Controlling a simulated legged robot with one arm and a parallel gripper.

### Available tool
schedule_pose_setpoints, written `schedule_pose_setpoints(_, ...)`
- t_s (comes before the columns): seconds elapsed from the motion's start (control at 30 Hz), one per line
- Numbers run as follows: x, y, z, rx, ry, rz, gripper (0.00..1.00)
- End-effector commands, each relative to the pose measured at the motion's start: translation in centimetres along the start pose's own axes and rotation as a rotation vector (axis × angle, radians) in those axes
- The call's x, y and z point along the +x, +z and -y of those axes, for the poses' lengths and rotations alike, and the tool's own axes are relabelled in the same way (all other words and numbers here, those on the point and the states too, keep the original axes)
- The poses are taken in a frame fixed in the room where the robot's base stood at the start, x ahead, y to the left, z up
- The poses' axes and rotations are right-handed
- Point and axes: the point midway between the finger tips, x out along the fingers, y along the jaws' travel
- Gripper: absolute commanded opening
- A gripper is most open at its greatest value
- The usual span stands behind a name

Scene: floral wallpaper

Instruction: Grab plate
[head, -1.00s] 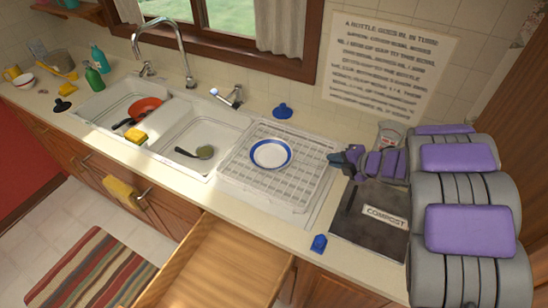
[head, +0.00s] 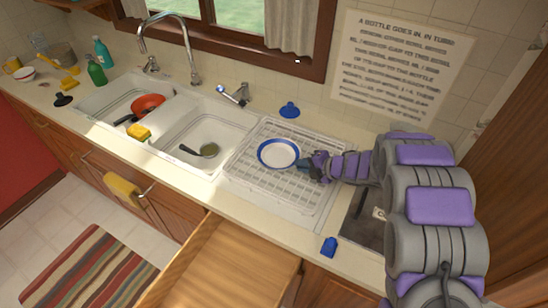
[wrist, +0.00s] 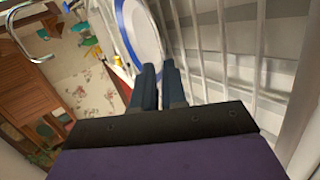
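The white plate (head: 279,154) with a blue rim rests on the white dish rack (head: 316,206) right of the sink. It fills the upper middle of the wrist view (wrist: 142,32). My gripper (head: 304,165) is at the plate's right edge. In the wrist view its two dark blue fingers (wrist: 159,70) are close together, with a narrow gap, and their tips reach the plate's near rim. Whether the rim lies between the fingers, and whether they press on it, cannot be told.
Left of the rack is a double sink with a red bowl (head: 148,104), a yellow sponge (head: 138,132) and a dark spoon (head: 206,150). A blue stopper (head: 289,109) stands behind the rack. A wooden drawer (head: 220,262) is open below the counter.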

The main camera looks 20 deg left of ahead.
Motion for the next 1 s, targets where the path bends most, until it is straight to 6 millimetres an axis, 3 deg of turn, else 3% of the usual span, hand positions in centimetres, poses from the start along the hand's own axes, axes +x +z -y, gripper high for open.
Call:
schedule_pose_setpoints(0.13,0.8,0.3,0.2,0.001,0.007,0.000,0.12)
schedule_pose_setpoints(0.33,4.3,0.3,0.3,0.002,0.001,-0.002,0.12)
schedule_pose_setpoints(0.47,5.5,0.3,0.1,0.000,-0.004,0.001,0.12)
schedule_pose_setpoints(0.7,5.4,0.4,0.1,0.001,-0.003,0.001,0.12)
schedule_pose_setpoints(0.83,5.2,0.4,0.2,0.002,-0.001,0.000,0.00)
schedule_pose_setpoints(1.0,5.0,0.5,0.3,0.003,-0.001,0.001,0.00)
